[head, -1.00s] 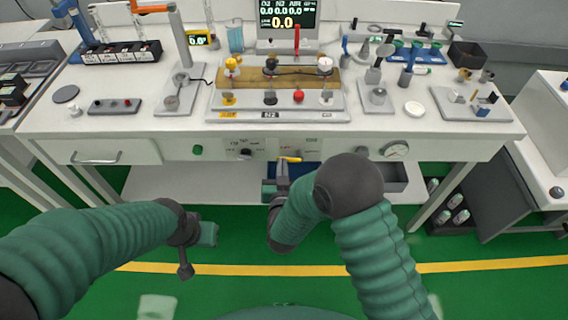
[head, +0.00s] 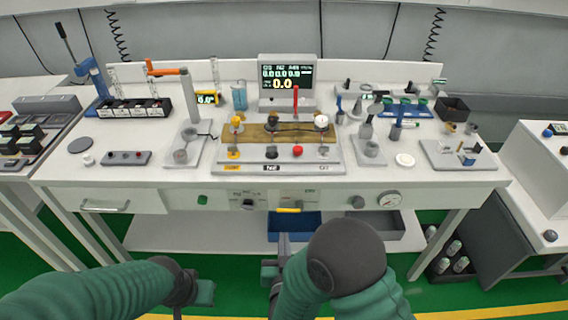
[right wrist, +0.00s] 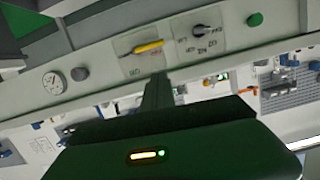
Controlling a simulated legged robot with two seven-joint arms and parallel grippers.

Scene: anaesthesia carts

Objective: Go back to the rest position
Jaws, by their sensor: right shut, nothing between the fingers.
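My right gripper (head: 283,240) is low in the middle of the head view, in front of the cart, partly hidden by my own forearm. Its fingers are shut with nothing between them. In the right wrist view the closed fingers (right wrist: 157,88) point toward the cart's front panel (right wrist: 105,65), below a yellow lever (right wrist: 148,47) in the picture. They look apart from the lever, which also shows in the head view (head: 288,210).
The white cart (head: 110,178) carries a monitor (head: 287,84), a manifold block (head: 275,152) and several small fittings. A blue bin (head: 290,226) stands on its lower shelf. A grey cabinet (head: 500,240) stands at right. Green floor lies in front.

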